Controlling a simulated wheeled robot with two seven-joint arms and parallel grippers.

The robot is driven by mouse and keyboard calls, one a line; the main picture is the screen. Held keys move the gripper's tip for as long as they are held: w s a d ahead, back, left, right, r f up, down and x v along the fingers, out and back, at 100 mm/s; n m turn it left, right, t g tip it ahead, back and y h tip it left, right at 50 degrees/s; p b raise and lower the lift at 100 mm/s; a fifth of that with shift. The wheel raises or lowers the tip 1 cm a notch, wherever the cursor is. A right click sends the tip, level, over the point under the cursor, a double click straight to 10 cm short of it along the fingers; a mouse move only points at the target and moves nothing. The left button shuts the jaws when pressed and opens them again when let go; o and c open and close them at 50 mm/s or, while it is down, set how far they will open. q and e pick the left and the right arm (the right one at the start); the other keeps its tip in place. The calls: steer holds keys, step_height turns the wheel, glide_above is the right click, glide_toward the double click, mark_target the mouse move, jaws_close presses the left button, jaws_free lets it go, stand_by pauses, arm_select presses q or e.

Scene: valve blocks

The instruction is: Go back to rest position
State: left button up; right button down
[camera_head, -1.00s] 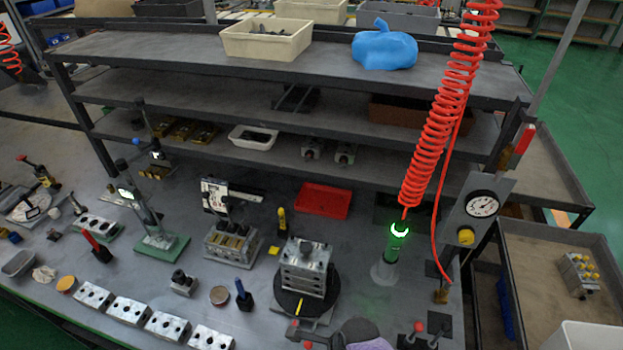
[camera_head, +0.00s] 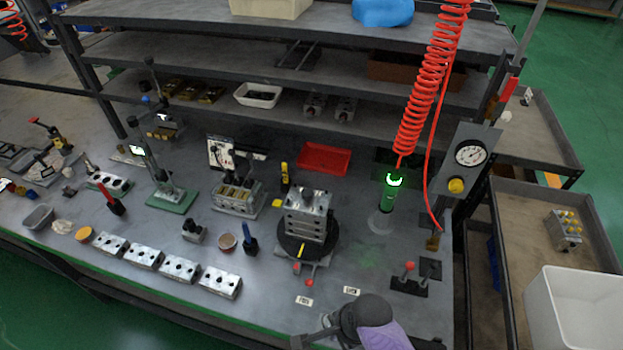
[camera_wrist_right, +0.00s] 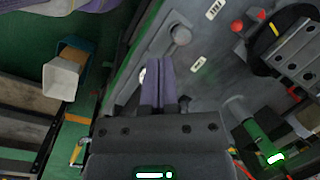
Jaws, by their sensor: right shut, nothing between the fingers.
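In the wrist view my right gripper (camera_wrist_right: 160,62) has its two purple fingers together, with nothing between them. It is above the bench's front edge, apart from the parts there. In the head view, a grey and purple part of my arm shows at the bottom, but the fingertips are not clear. My left gripper is not in view. A metal valve block (camera_head: 306,216) stands on a black round turntable (camera_head: 290,246); the block is partly visible at the right of the wrist view (camera_wrist_right: 302,62).
Several metal blocks (camera_head: 180,268) line the bench's front edge. A green tool (camera_head: 390,195) stands under a red coiled hose (camera_head: 420,105). A gauge panel (camera_head: 468,160) and a cart with a white bin (camera_head: 575,310) are at the right. A red tray (camera_head: 325,158) lies behind the block.

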steer(key=s+d+r+n+t+h, duration=0.1)
steer(key=s+d+r+n, duration=0.35)
steer(key=r+n, duration=0.25)
steer(key=s+d+r+n+t+h, duration=0.1)
steer(key=s+d+r+n+h, duration=0.15)
steer(key=d+r+n, duration=0.45)
step_height(320, 180, down, 27)
steer(key=s+a+g+b, duration=0.1)
steer(key=s+a+b, duration=0.1)
steer(key=b, duration=1)
arm_select(q)
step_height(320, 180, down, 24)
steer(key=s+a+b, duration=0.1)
steer(key=b, duration=1.1)
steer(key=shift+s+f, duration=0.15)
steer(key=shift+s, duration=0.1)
arm_select(e)
steer(key=s+d+f, duration=0.1)
steer(key=s+f, duration=0.4)
steer(key=f, duration=0.3)
steer(key=s+d+f+g, duration=0.1)
steer(key=s+f, duration=0.4)
steer(key=f, duration=0.3)
steer(key=s+d+f+n, duration=0.1)
steer(key=s+f, duration=0.4)
steer(key=f, duration=0.4)
steer(key=shift+d+g, duration=0.25)
steer(key=shift+g, duration=0.05)
